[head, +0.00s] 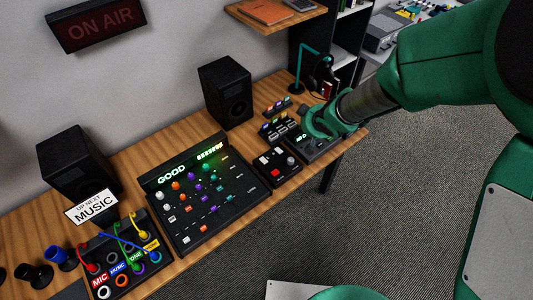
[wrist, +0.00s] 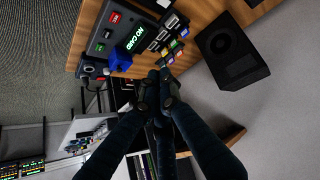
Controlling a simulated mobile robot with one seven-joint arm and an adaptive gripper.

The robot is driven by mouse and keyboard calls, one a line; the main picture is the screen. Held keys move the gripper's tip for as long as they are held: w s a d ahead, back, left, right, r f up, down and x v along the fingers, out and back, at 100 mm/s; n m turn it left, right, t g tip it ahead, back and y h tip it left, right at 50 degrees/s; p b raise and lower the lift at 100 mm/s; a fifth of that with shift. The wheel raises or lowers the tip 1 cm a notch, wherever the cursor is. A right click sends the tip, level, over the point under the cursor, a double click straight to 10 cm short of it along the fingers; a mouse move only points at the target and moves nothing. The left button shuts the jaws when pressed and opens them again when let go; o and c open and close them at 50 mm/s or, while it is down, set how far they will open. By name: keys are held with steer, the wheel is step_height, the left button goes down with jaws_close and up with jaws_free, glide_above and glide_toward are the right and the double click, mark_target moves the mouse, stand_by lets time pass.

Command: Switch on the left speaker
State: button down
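The left speaker (head: 78,162) is a black box at the left back of the desk, behind the "UP NEXT MUSIC" sign. I see no switch or lit lamp on it. A second black speaker (head: 226,92) stands farther right against the wall. One black speaker (wrist: 231,52) also shows at the right of the wrist view. My gripper (wrist: 158,78) appears shut and empty, its dark fingertips together in the wrist view. In the head view my green wrist is over the desk's right end, far from the left speaker, and hides the fingers.
A mixing console (head: 205,193) reading "GOOD" fills the middle of the desk. A patch box (head: 125,262) with coloured cables is at front left. Small button units (head: 277,166) and a teal headphone stand (head: 299,68) are near my wrist. A wooden shelf (head: 275,14) juts out above.

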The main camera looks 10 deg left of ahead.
steer(key=s+a+f+n+g+y, duration=0.1)
steer(key=s+a+f+n+y, duration=0.1)
steer(key=a+f, duration=0.8)
step_height(320, 180, down, 3)
steer(key=shift+s+r+g+y, duration=0.1)
steer(key=shift+s+g+y, duration=0.15)
steer(key=shift+g+y, duration=0.2)
steer(key=shift+a, duration=0.1)
steer(key=b, duration=0.3)
glide_toward(261, 158)
steer(key=shift+w+a+f, duration=0.9)
steer(key=shift+a+f, duration=0.05)
steer(key=shift+a, duration=0.05)
steer(key=shift+s+d+f+b, duration=0.15)
steer(key=shift+f+b, duration=0.4)
steer(key=shift+f, duration=0.4)
steer(key=shift+f, duration=0.1)
steer(key=shift+s+d+f, duration=0.1)
steer(key=shift+f, duration=0.35)
steer(key=shift+r, duration=0.2)
steer(key=shift+w+a+r+p, duration=0.2)
steer(key=shift+w+a+p, duration=0.25)
steer(key=shift+p, duration=0.2)
